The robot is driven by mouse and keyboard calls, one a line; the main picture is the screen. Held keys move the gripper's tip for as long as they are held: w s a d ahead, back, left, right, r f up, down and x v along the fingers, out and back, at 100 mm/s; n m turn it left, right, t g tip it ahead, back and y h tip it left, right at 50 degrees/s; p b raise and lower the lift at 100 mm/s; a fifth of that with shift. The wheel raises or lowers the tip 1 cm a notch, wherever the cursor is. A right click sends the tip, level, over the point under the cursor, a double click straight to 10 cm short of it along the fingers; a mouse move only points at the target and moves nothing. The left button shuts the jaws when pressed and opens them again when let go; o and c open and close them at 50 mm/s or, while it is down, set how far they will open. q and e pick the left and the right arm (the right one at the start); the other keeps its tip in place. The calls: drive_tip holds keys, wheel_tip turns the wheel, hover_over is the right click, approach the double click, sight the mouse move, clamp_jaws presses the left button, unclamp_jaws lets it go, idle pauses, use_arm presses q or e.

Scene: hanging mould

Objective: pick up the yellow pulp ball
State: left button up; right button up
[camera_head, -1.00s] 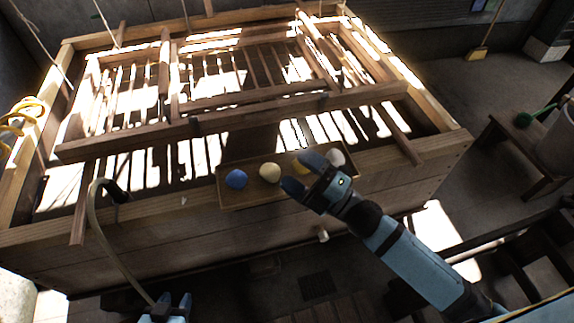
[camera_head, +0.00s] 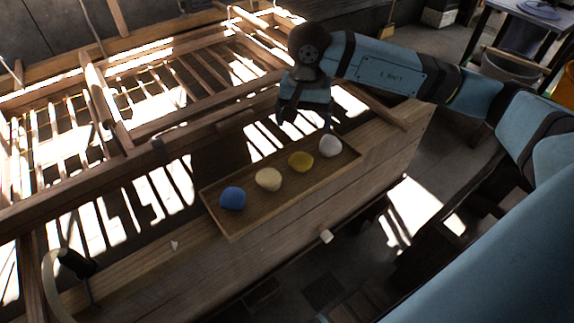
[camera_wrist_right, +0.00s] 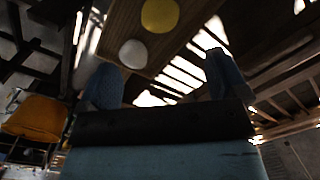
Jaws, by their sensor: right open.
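The yellow pulp ball (camera_head: 301,161) lies on a long wooden tray (camera_head: 241,232), between a cream ball (camera_head: 268,179) and a white ball (camera_head: 330,146). A blue ball (camera_head: 232,198) lies at the tray's left end. My right gripper (camera_head: 304,119) is open and empty, fingers down, above and behind the yellow and white balls, apart from them. In the right wrist view, the yellow ball (camera_wrist_right: 160,14) is at the top edge, beyond the open fingers (camera_wrist_right: 163,68), with the white ball (camera_wrist_right: 133,54) nearer. My left gripper is out of view.
The tray sits on the front ledge of a large wooden vat with a slatted frame (camera_head: 200,95) over it. A curved hose with a black end (camera_head: 75,263) stands at lower left. A small white peg (camera_head: 326,236) sticks out of the vat's front. Buckets stand at upper right.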

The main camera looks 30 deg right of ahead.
sight(301, 154)
drive_tip(key=f, duration=0.7)
drive_tip(key=shift+d+f, duration=0.3)
drive_tip(key=shift+d, duration=0.05)
drive_tip(key=shift+w+a+f+p, duration=0.1)
drive_tip(key=shift+a+f+p, duration=0.1)
drive_tip(key=shift+f, duration=1.3)
drive_tip(key=shift+w+a+f+p, duration=0.1)
drive_tip(key=shift+f+p, duration=0.1)
drive_tip(key=shift+f, duration=1.3)
drive_tip(key=c, duration=1)
